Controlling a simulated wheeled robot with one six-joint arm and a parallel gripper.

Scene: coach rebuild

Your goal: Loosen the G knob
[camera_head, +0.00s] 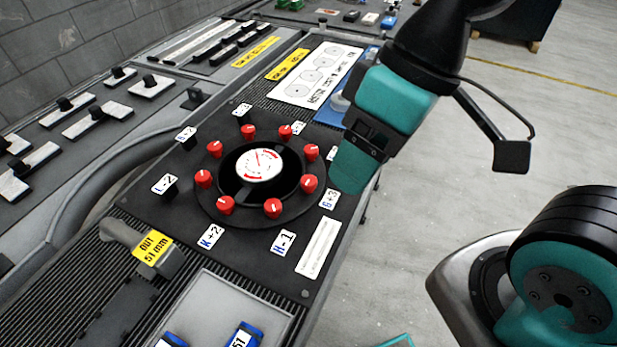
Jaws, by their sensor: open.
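A round black plate (238,208) carries a ring of several red knobs around a white-faced dial gauge (259,165). The label G+3 (329,199) is at the right of the ring, and the red knob (309,184) nearest it is the G knob. My teal gripper (350,180) is at the right of the ring, pointing down, beside the G knob and above the label's upper side. It looks apart from the knob and holds nothing I can see. The gap between its fingers is hidden from this angle.
Other red knobs stand close by, at the lower right (272,208) and upper right (311,152). Sliders on white plates (90,122) stand at the left. Open floor (420,220) lies right of the bench.

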